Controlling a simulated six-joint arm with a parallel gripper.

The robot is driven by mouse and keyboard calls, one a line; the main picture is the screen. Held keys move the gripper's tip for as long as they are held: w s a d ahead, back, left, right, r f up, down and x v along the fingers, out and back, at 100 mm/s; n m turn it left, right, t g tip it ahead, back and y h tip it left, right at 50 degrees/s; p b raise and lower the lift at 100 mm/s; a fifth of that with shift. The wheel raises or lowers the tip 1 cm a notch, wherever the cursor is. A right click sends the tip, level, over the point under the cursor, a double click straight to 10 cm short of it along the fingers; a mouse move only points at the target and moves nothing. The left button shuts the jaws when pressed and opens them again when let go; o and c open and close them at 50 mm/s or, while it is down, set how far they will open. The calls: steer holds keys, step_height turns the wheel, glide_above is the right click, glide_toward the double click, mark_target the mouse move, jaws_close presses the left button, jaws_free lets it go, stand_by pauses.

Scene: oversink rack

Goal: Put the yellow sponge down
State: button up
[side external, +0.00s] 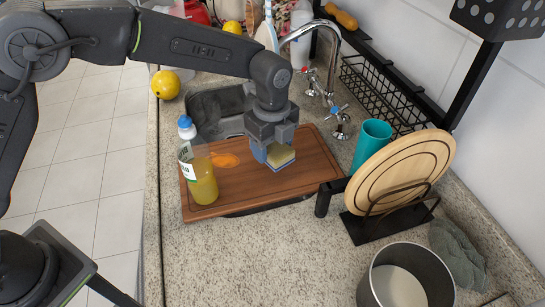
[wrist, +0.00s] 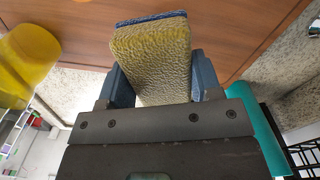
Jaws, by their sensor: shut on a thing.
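The yellow sponge (side external: 283,158) has a blue layer on one face. My gripper (side external: 270,150) is shut on it, over the brown wooden cutting board (side external: 310,170). In the wrist view the sponge (wrist: 155,60) sits between the two blue-grey fingers of my gripper (wrist: 155,85), with its far end sticking out past them. The side view does not clearly show whether the underside of the sponge touches the board.
A bottle of yellow liquid (side external: 200,170) stands on the board's left part, beside an orange piece (side external: 225,160). A teal cup (side external: 370,142), a rack with a round wooden board (side external: 405,170) and a metal pot (side external: 405,278) stand right. The front counter (side external: 260,260) is clear.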

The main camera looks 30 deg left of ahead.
steer(key=shift+f, duration=2.05)
steer(key=shift+f, duration=0.2)
steer(key=o, duration=0.8)
step_height(320, 180, up, 12)
steer(key=shift+f, duration=0.15)
steer(key=shift+r, duration=0.4)
